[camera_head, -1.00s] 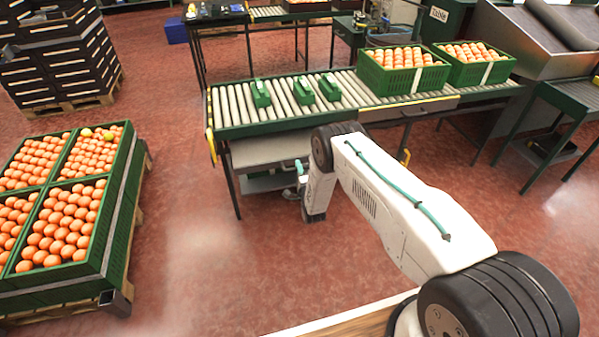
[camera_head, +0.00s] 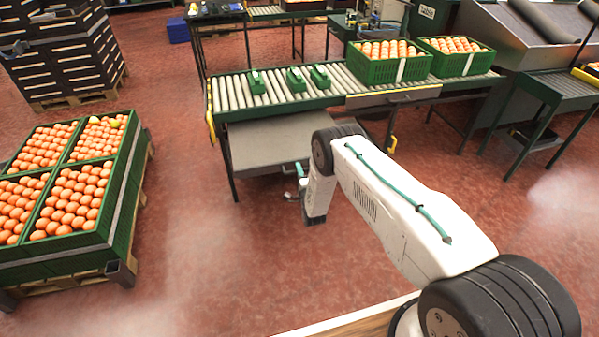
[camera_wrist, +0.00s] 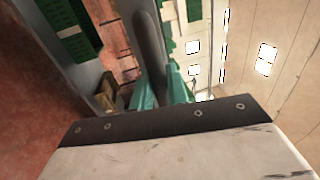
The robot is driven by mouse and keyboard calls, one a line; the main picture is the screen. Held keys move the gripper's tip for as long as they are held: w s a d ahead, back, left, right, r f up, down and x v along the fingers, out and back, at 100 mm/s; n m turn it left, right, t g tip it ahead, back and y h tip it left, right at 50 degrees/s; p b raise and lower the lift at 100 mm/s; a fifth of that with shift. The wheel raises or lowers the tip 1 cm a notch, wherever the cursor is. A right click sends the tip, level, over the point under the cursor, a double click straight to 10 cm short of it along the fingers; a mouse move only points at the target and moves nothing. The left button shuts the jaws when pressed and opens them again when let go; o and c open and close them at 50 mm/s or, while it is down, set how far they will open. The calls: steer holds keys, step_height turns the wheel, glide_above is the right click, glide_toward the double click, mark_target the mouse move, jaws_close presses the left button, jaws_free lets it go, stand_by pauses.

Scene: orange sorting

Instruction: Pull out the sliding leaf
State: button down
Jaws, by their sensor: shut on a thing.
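The sliding leaf (camera_head: 265,142) is a flat grey panel under the left part of the roller table (camera_head: 222,120). It sticks out toward me from below the table's front edge. My gripper (camera_head: 300,172) is low at the leaf's front edge, with its teal fingers partly hidden by my arm. In the wrist view, the teal fingers of my gripper (camera_wrist: 163,92) are shut on a dark bar-shaped handle (camera_wrist: 150,45).
Green crates of oranges (camera_head: 372,70) and several small green items (camera_head: 296,80) are on the roller table. A pallet of orange-filled crates (camera_head: 112,215) stands at left, and stacked dark crates (camera_head: 60,60) behind it. Red floor is open between the pallet and my arm.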

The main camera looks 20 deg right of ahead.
steer(key=shift+d, duration=0.15)
steer(key=c, duration=1.4)
jaws_free()
steer(key=shift+c, duration=0.2)
steer(key=s+f, duration=0.1)
steer(key=s, duration=0.6)
steer(key=shift+s+f, duration=0.25)
steer(key=shift+s, duration=0.05)
